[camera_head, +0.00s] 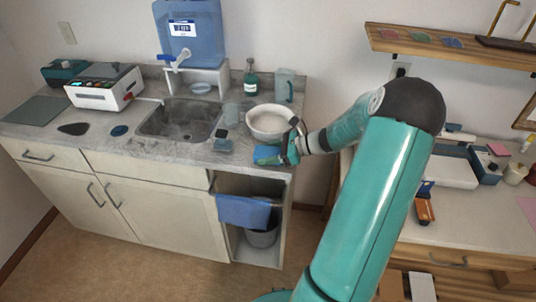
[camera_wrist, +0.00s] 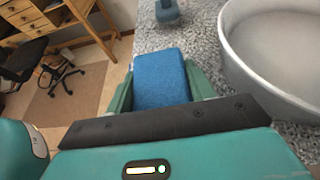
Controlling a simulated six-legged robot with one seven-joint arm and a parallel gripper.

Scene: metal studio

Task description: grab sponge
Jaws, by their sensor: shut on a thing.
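The blue sponge (camera_wrist: 160,78) is between the two fingers of my gripper (camera_wrist: 160,92) in the wrist view, with a finger against each side. The gripper is shut on it. In the head view the sponge (camera_head: 265,153) shows as a blue patch at the front right corner of the counter, and my gripper (camera_head: 283,152) is there at the counter edge. In the wrist view the sponge is over or on the speckled counter top; I cannot tell whether it touches it.
A white bowl (camera_head: 268,122) stands close behind the gripper; it also shows at right in the wrist view (camera_wrist: 238,50). A small blue-grey item (camera_head: 222,139) lies to the left. The sink (camera_head: 180,120), a green bottle (camera_head: 251,78) and a clear pitcher (camera_head: 285,86) are farther off.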

